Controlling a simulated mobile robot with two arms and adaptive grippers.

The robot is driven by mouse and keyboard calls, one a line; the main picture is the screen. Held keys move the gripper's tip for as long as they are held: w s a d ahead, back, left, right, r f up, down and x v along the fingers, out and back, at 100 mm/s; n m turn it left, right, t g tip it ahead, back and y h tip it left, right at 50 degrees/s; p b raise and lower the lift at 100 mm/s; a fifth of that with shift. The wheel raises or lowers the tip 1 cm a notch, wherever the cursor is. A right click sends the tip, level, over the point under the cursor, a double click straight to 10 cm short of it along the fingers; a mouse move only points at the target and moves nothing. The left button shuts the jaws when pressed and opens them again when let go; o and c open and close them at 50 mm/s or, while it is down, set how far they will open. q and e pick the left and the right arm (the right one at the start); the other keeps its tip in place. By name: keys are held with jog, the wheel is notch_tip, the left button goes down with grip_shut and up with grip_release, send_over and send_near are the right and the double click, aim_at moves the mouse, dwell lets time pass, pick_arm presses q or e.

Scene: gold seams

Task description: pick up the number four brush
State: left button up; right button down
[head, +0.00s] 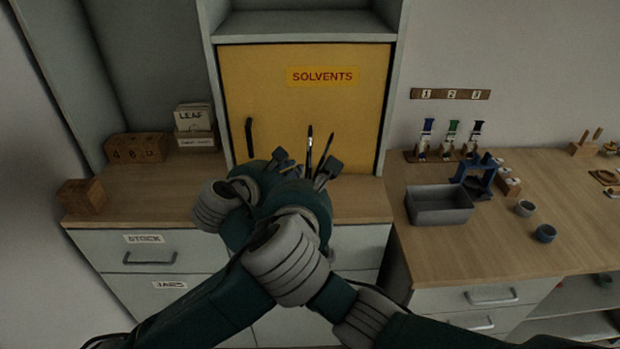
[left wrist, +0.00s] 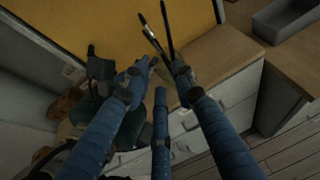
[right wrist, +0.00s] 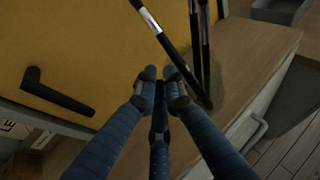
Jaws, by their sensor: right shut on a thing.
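Several slim dark-handled brushes stand in the head view, one with a pale ferrule (head: 309,140) and one with a dark tip (head: 328,142). I cannot read any brush number.
A yellow SOLVENTS cabinet door (head: 270,90) with a black handle (head: 249,138) stands close behind. A grey bin (head: 438,205) stands on the right bench. My arms cross in front of the counter.

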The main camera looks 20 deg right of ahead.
aim_at(310, 164)
pick_arm(q)
jog(key=shift+r+x, duration=0.2)
jog(key=shift+x, duration=1.25)
jog(key=shift+r+x, duration=0.15)
jog(key=shift+x, duration=1.25)
jog(key=shift+r+x, duration=0.2)
jog(key=shift+x, duration=1.25)
jog(key=shift+w+d, duration=0.15)
jog(key=shift+w, duration=0.05)
grip_shut()
